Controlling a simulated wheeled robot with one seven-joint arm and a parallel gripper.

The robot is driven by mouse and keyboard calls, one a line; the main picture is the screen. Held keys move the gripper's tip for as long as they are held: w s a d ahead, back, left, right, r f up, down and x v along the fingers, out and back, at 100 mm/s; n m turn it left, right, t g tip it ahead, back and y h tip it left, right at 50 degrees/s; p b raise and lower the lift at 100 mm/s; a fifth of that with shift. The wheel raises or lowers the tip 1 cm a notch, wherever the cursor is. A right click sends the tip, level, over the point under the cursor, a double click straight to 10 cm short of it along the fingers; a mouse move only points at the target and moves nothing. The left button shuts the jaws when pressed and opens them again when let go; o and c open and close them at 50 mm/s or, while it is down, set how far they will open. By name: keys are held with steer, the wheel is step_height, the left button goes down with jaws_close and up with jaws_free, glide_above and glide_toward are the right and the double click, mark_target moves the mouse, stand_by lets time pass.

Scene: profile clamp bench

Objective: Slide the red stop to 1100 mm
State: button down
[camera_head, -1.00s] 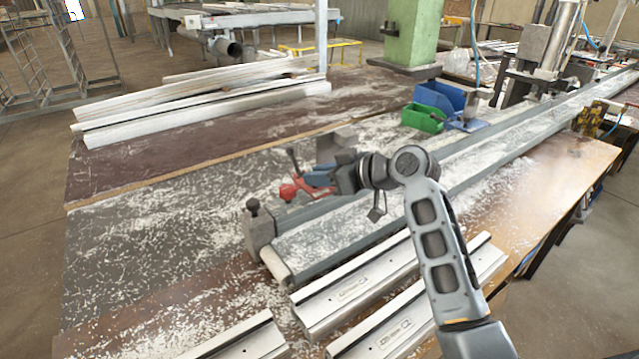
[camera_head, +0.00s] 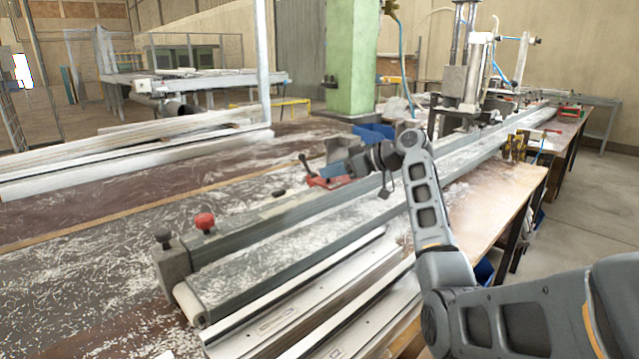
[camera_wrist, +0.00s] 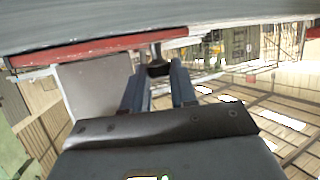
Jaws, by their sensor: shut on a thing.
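The red stop (camera_head: 322,181) sits on the long grey rail (camera_head: 255,229), with a dark lever (camera_head: 305,165) rising from its left end. My gripper (camera_head: 338,171) is at its right side and shut on it. The exact grip is hidden in the head view. In the wrist view my two blue-grey fingers (camera_wrist: 160,88) stand close together with a dark knob (camera_wrist: 158,68) between their tips. A red strip (camera_wrist: 100,48) shows above them, under the pale rail. No scale marks can be read.
A separate red knob (camera_head: 204,221) and a black knob (camera_head: 162,236) stand at the rail's near end. A small dark knob (camera_head: 279,193) lies between them and the stop. Pale profiles (camera_head: 285,312) lie in front. A blue bin (camera_head: 373,131) and green column (camera_head: 352,60) stand beyond.

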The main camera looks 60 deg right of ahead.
steer(key=shift+s+d, duration=0.2)
steer(key=shift+d, duration=0.4)
steer(key=shift+s+d, duration=0.15)
steer(key=shift+d, duration=0.4)
steer(key=c, duration=1.2)
jaws_free()
steer(key=shift+b+v, duration=0.4)
steer(key=shift+v, duration=3.45)
steer(key=shift+r, duration=0.15)
